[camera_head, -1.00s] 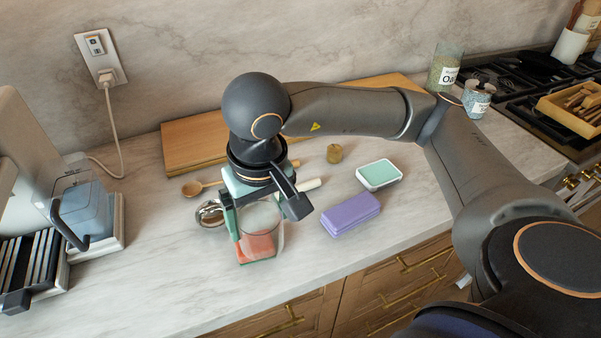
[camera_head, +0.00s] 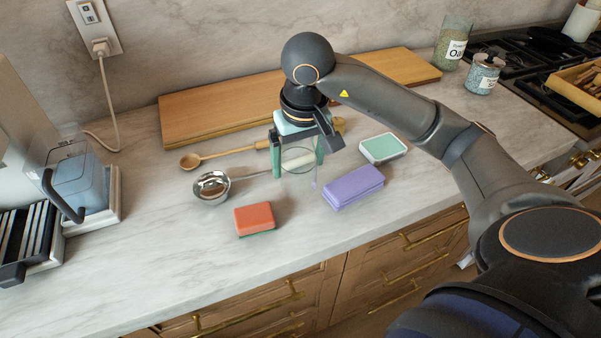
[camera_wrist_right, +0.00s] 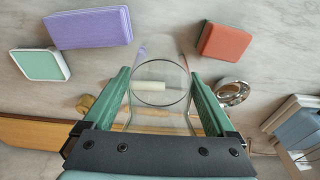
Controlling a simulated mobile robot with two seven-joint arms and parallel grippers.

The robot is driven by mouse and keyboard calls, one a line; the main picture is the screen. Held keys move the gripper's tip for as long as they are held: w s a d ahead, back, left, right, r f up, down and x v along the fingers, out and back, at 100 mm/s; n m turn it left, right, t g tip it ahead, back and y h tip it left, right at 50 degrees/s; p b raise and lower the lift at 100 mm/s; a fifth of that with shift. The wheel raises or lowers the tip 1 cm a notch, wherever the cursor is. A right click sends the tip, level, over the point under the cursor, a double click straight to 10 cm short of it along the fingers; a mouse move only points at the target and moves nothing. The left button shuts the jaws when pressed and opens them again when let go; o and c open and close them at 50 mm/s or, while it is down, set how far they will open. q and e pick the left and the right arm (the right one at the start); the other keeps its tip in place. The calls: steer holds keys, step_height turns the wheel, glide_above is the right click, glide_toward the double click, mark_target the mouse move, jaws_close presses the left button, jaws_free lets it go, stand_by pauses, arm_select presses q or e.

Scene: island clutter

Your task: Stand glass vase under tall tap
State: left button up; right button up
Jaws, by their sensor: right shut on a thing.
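The clear glass vase (camera_head: 299,162) is between the green fingers of my right gripper (camera_head: 298,152), which is shut on it. In the right wrist view, the see-through vase (camera_wrist_right: 158,85) sits between both fingers of the right gripper (camera_wrist_right: 160,78), with its round rim showing. The vase is over the counter between the metal strainer and the purple case; I cannot tell how high it is. Its outline is faint and partly hidden by the fingers. The tall tap is not in any view. My left gripper is not in view.
Near the vase lie a red sponge (camera_head: 254,217), purple case (camera_head: 353,187), mint-topped box (camera_head: 383,148), metal strainer (camera_head: 212,188) and wooden spoon (camera_head: 190,161). A wooden board (camera_head: 210,118) lies behind. A pitcher (camera_head: 78,180) stands left. The front-left counter (camera_head: 130,270) is clear.

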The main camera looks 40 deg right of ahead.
mark_target(300, 173)
steer(key=shift+w+d+f, duration=0.3)
steer(key=shift+d+f, duration=0.05)
steer(key=shift+f, duration=0.1)
step_height(300, 173, down, 3)
steer(key=shift+w+d+r+p, duration=0.1)
steer(key=shift+d+p, duration=0.05)
steer(key=shift+p, duration=0.25)
steer(key=shift+f, duration=0.35)
steer(key=shift+f+b, duration=0.2)
steer(key=shift+b, duration=0.1)
steer(key=o, duration=1.5)
steer(key=shift+o, duration=0.2)
